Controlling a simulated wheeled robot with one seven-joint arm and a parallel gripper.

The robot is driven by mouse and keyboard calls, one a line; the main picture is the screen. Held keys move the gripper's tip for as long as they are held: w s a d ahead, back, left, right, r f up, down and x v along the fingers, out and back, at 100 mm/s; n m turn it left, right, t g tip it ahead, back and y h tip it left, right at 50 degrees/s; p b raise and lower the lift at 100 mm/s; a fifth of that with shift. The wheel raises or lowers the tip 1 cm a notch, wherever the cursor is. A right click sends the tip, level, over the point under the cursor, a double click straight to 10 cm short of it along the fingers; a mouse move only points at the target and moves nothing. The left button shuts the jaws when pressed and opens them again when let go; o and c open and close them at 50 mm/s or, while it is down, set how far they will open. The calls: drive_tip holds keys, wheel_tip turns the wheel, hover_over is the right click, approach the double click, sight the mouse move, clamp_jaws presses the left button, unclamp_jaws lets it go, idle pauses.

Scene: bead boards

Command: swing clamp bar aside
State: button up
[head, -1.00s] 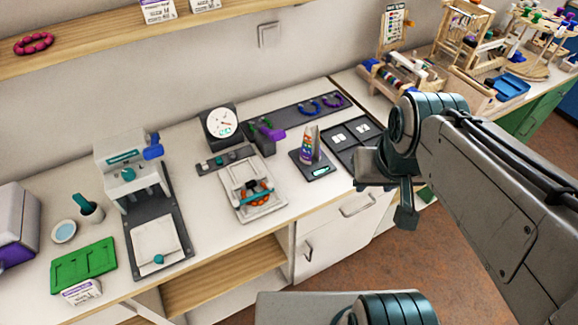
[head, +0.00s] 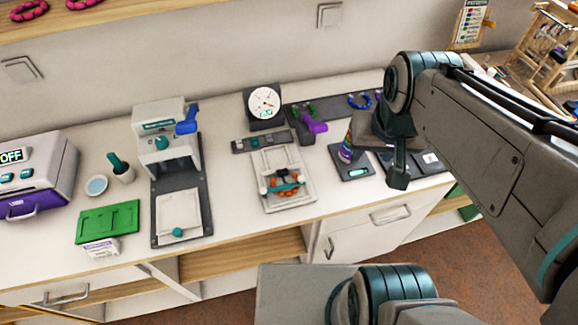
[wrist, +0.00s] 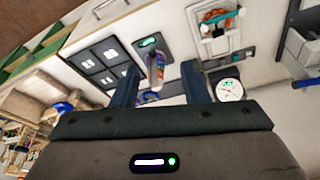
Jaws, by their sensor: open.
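The clamp bar (head: 287,180) is a teal bar lying across orange beads (head: 284,190) on a white, framed board (head: 290,207) at the middle of the counter. The bar also shows upside down at the top of the wrist view (wrist: 221,14). My gripper (head: 397,180) hangs to the right of the board, apart from it, partly hidden by its own wrist. In the wrist view my gripper (wrist: 160,68) has its two dark fingers spread, with nothing held between them. A tube of coloured beads (wrist: 156,70) shows beyond the gap between the fingers.
A dial gauge (head: 264,101) and a purple-handled tool (head: 314,127) stand behind the board. A press with a blue lever (head: 160,130) stands left of it. A small scale (head: 352,171) lies to its right. A green tray (head: 107,221) lies farther left.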

drive_tip(key=w+a+f+m+g+b, duration=0.2)
drive_tip(key=w+a+f+m+b, duration=0.1)
drive_tip(key=w+a+f, duration=0.4)
drive_tip(key=m+g+b, duration=0.1)
drive_tip(key=m+b, duration=0.1)
approach(302, 178)
drive_tip(key=f, duration=0.8)
drive_tip(key=shift+w, duration=0.2)
drive_tip(key=shift+c, duration=0.3)
drive_tip(key=shift+d, duration=0.1)
clamp_jaws()
